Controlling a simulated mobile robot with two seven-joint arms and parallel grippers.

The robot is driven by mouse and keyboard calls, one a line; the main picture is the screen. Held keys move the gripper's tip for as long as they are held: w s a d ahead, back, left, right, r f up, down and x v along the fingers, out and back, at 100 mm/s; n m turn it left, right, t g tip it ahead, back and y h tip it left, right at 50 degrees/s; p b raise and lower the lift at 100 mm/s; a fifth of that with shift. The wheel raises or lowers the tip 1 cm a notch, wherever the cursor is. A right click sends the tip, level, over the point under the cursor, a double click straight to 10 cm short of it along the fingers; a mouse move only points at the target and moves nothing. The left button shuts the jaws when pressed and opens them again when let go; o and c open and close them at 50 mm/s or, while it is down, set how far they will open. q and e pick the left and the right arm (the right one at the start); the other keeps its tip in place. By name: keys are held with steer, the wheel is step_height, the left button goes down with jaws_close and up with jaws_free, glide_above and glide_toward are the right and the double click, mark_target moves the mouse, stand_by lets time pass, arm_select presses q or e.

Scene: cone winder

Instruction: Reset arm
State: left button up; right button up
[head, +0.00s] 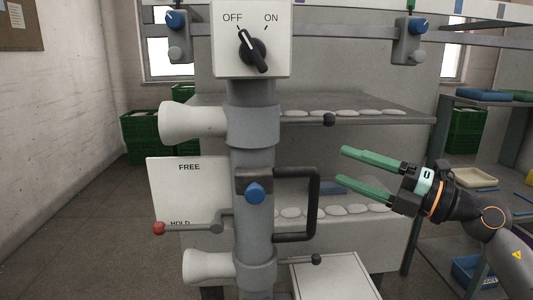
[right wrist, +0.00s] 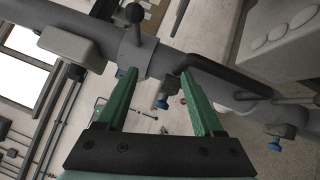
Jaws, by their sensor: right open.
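The winder's grey upright column (head: 252,165) stands in the middle of the head view. A lever with a red ball (head: 159,228) points left by the word HOLD on a white FREE/HOLD plate (head: 180,185). A black U-shaped handle (head: 316,205) sticks out right from the column by a blue knob (head: 254,193). My right gripper (head: 340,166) is open and empty, right of the handle and apart from it, fingers pointing left. In the right wrist view, the green fingers (right wrist: 158,78) are spread, with the column and the dark handle (right wrist: 222,75) beyond. My left gripper is not visible.
White cones (head: 192,121) stick out left from the column. A switch box (head: 251,38) marked OFF and ON tops it. Shelves with white packages (head: 340,113) stand behind. A side rack (head: 492,100) is at the right; green crates (head: 140,135) are at the back left.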

steer(key=s+d+f+m+t+h+p, duration=0.15)
steer(key=s+f+m+t+h, duration=0.35)
steer(key=f+m, duration=0.85)
steer(key=s+d+f+m+t+h+p, duration=0.1)
steer(key=s+f+m+h+p, duration=0.15)
steer(key=f+m+h, duration=0.8)
arm_select(q)
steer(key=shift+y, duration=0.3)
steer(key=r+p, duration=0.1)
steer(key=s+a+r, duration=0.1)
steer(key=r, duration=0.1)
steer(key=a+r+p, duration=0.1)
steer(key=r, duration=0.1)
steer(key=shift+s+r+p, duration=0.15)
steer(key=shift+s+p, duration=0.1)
steer(key=shift+p, duration=0.1)
arm_select(e)
steer(key=s+a+f+m+g+y, duration=0.1)
steer(key=s+f+m+g, duration=0.5)
steer(key=s+f, duration=1.3)
step_height(320, 180, down, 4)
steer(key=shift+a+r+g, duration=0.1)
steer(key=shift+a+g, duration=0.1)
steer(key=shift+g, duration=0.7)
steer(key=shift+w+y, duration=0.1)
steer(key=shift+y, duration=0.25)
